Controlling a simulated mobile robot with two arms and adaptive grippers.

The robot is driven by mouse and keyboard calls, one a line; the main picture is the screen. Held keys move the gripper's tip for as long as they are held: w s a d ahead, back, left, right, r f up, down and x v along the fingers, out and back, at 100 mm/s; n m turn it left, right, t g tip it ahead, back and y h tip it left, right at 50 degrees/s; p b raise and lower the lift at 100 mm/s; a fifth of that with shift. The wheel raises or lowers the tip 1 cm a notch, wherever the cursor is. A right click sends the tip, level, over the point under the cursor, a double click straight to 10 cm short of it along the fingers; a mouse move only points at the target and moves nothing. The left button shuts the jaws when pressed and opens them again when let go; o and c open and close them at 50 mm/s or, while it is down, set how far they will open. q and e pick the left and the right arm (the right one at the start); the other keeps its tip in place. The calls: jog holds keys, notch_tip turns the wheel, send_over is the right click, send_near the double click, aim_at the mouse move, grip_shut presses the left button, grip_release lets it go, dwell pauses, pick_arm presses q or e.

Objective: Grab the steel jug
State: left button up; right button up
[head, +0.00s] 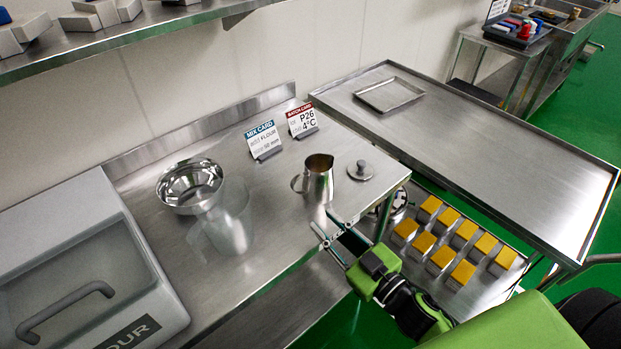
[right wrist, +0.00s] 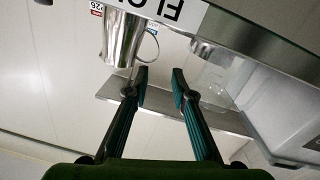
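The steel jug (head: 319,182) stands upright on the steel worktable, with its handle on the left in the head view. In the right wrist view the jug (right wrist: 121,42) appears upside down, up and left of the fingertips, its handle toward them. My right gripper (head: 333,228) is just in front of the jug near the table's front edge. It also shows in the right wrist view (right wrist: 160,74), with its fingers apart and nothing between them. My left gripper is not in view.
A clear jug (head: 229,232) and a steel bowl (head: 190,184) stand left of the steel jug. A round lid (head: 361,170) lies to its right. Two cards (head: 263,140) stand behind. A flour bin (head: 88,270) is at left. Yellow-topped blocks (head: 421,243) sit on a lower shelf.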

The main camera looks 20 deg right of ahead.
aim_at(293, 189)
jog(key=x, duration=0.3)
jog(key=shift+w+d+p, duration=0.15)
jog(key=shift+w+p, duration=0.05)
jog(key=shift+p, duration=0.15)
jog(key=p+x, duration=0.1)
jog(key=x, duration=0.3)
jog(key=shift+w, duration=0.25)
jog(key=shift+w+a, duration=0.2)
jog(key=shift+a, duration=0.05)
jog(key=shift+w, duration=0.25)
jog(key=p+x, duration=0.1)
jog(key=x, duration=0.3)
jog(key=shift+w+r, duration=0.1)
jog(key=shift+w, duration=0.1)
jog(key=shift+w+a, duration=0.1)
jog(key=shift+w, duration=0.1)
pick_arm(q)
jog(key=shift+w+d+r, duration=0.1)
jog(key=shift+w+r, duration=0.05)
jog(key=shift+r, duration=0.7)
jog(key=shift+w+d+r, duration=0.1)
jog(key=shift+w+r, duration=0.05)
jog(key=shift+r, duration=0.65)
pick_arm(e)
grip_shut()
